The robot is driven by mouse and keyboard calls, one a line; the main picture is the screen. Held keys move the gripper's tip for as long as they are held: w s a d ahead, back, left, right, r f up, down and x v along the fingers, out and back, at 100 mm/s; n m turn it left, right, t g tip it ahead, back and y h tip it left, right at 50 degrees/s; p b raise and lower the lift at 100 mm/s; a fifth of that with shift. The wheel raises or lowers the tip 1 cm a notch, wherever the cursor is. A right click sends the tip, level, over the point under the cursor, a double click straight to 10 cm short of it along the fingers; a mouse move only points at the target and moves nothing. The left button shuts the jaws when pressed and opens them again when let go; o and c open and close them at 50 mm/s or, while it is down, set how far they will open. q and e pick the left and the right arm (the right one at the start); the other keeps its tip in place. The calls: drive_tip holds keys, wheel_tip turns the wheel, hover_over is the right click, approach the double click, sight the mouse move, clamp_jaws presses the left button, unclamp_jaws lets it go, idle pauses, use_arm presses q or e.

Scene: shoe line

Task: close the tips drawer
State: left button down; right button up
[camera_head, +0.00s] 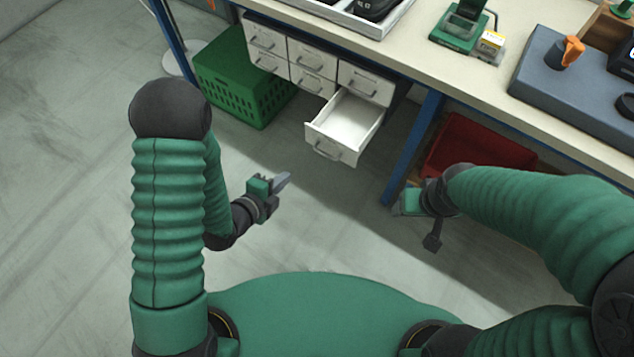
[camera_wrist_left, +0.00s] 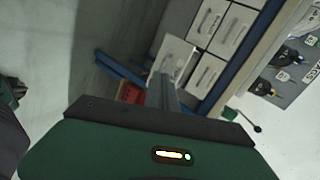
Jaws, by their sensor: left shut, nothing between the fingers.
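The open drawer (camera_head: 345,122) is white and looks empty. It sticks out from the bottom right of the drawer cabinet (camera_head: 312,62) under the workbench, and its label is too small to read. The drawer also shows in the left wrist view (camera_wrist_left: 176,56), partly behind my fingers. My left gripper (camera_head: 284,180) is shut and empty, below and left of the drawer front, apart from it. In the left wrist view its fingers (camera_wrist_left: 162,92) are together. My right gripper (camera_head: 408,205) is right of and below the drawer; its fingers are not clear.
A green crate (camera_head: 235,85) stands on the floor left of the cabinet. A red crate (camera_head: 470,150) sits under the bench behind a blue bench leg (camera_head: 412,150). The workbench top (camera_head: 440,75) carries several items. The floor before the drawer is clear.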

use_arm(q)
wheel_tip(320, 180, down, 5)
drive_tip(key=m+b, duration=0.1)
drive_tip(key=b, duration=0.1)
drive_tip(key=w+d+f+m+t+h+b, duration=0.1)
drive_tip(key=w+d+f+b, duration=0.1)
drive_tip(key=w+d, duration=0.6)
drive_tip(key=shift+w+d, duration=0.2)
drive_tip(key=shift+w, duration=0.95)
use_arm(e)
drive_tip(key=s+x, duration=0.1)
drive_tip(key=x, duration=0.6)
drive_tip(key=shift+s+f, duration=0.25)
drive_tip(key=shift+s, duration=0.05)
